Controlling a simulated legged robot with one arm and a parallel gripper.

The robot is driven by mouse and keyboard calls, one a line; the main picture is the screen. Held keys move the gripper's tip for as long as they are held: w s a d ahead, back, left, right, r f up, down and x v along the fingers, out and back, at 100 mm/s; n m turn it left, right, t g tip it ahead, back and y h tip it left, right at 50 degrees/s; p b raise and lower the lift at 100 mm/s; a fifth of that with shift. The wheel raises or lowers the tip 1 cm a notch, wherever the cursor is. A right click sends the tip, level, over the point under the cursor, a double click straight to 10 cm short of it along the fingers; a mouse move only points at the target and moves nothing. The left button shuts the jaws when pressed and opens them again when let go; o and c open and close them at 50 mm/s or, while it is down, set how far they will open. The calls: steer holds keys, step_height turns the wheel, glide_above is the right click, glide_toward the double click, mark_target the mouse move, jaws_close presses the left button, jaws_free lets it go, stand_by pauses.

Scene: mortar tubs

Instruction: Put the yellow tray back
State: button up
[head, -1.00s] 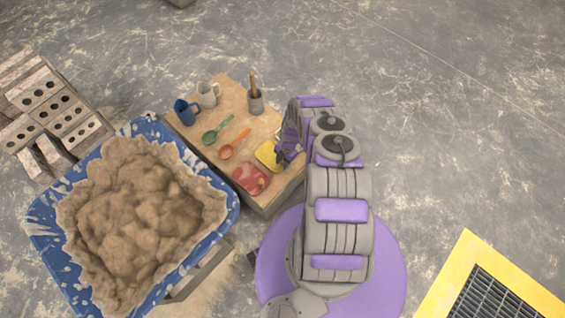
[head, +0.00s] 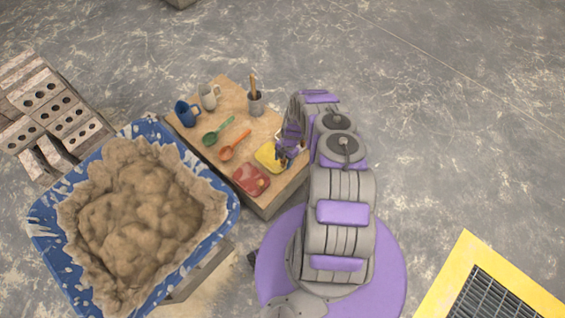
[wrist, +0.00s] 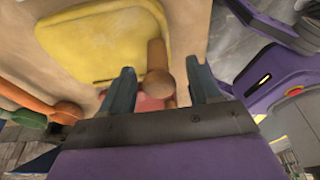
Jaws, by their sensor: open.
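The yellow tray (head: 270,157) lies flat on the tan board top of a low stand (head: 215,92), at its near right side. In the wrist view the yellow tray (wrist: 95,45) fills the upper middle. My gripper (head: 284,157) is over the tray's right part and partly hides it. In the wrist view my gripper (wrist: 165,82) is open, its two fingers apart. A brown round-ended wooden piece (wrist: 157,85) shows between the fingers; I cannot tell if it is fixed to the tray or touched by a finger.
A red tray (head: 250,180) lies just nearer. A blue mortar tub (head: 225,222) stands left. Floor at right is mostly clear.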

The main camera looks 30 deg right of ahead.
steer(key=w+d+r+m+g+h+p, duration=0.1)
steer(key=d+r+m, duration=0.15)
steer(key=r, duration=1.15)
steer(key=w+d+r+m+h+p, duration=0.1)
steer(key=d+r+m, duration=0.15)
steer(key=r, duration=1.15)
steer(key=s+a+r+m, duration=0.2)
steer(key=a+r+m, duration=0.1)
steer(key=r, duration=0.7)
steer(key=s+a+r+m, duration=0.2)
steer(key=r+m, duration=0.1)
steer(key=r, duration=0.6)
steer(key=s+a+r+m, duration=0.5)
steer(key=s+a+r, duration=0.3)
steer(key=s+r, duration=0.45)
steer(key=s+a+r+m, duration=0.3)
steer(key=s, duration=0.6)
steer(key=s+a+r+m, duration=0.3)
steer(key=s+a, duration=0.1)
steer(key=s, duration=0.5)
steer(key=shift+r+h, duration=0.4)
steer(key=shift+w, duration=0.1)
